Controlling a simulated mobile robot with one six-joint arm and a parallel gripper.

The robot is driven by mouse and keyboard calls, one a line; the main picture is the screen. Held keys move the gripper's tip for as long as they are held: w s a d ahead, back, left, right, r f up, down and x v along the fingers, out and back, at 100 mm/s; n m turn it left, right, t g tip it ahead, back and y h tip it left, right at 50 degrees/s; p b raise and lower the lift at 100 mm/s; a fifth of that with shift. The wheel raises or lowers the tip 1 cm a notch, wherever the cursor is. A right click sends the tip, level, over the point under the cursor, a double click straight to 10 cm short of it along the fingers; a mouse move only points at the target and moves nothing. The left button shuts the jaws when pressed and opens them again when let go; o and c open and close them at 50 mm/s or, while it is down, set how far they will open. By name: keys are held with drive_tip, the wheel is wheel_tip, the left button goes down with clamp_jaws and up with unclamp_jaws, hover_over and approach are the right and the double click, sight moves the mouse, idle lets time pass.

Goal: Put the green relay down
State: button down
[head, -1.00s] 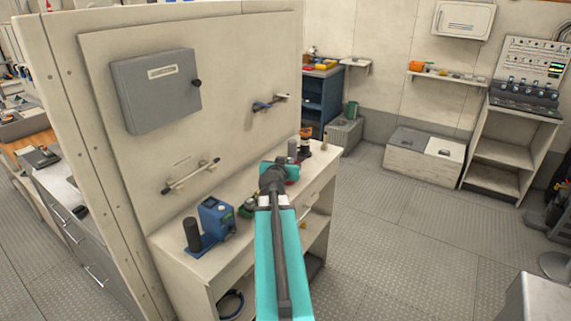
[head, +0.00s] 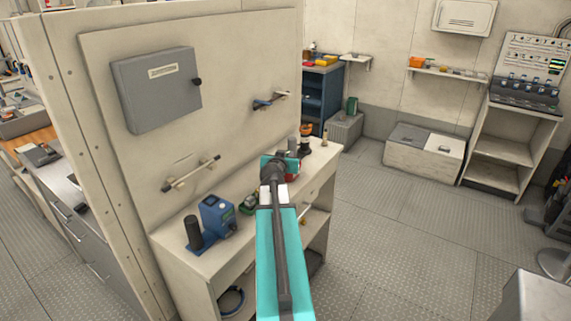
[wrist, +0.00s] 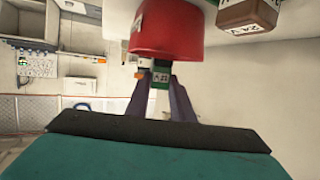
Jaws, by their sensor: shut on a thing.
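The green relay (wrist: 160,79), a small block with a pale label, shows in the wrist view between the tips of my gripper (wrist: 161,88). The gripper is shut on it. A red rounded object (wrist: 168,32) is close beside it and fills the upper middle of that view; whether they touch I cannot tell. In the head view my gripper is over the bench (head: 180,234), largely hidden by my own arm, and I cannot make out the relay there. The red object (head: 292,170) shows just right of my wrist.
On the bench, a blue device (head: 217,216) with a black cylinder (head: 193,233) stands left, and a small green item (head: 248,203) lies nearer my arm. An orange-topped black object (head: 305,138) stands at the far end. A panel wall with a handle (head: 191,174) rises behind.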

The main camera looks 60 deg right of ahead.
drive_tip(key=shift+f, duration=1.6)
drive_tip(key=shift+s+a+f+b, duration=0.15)
drive_tip(key=shift+f+b, duration=0.55)
drive_tip(key=shift+b, duration=0.05)
drive_tip(key=c, duration=1.5)
unclamp_jaws()
drive_tip(key=shift+f, duration=0.1)
drive_tip(key=shift+c, duration=0.2)
drive_tip(key=shift+r+p, duration=0.3)
drive_tip(key=shift+p, duration=0.25)
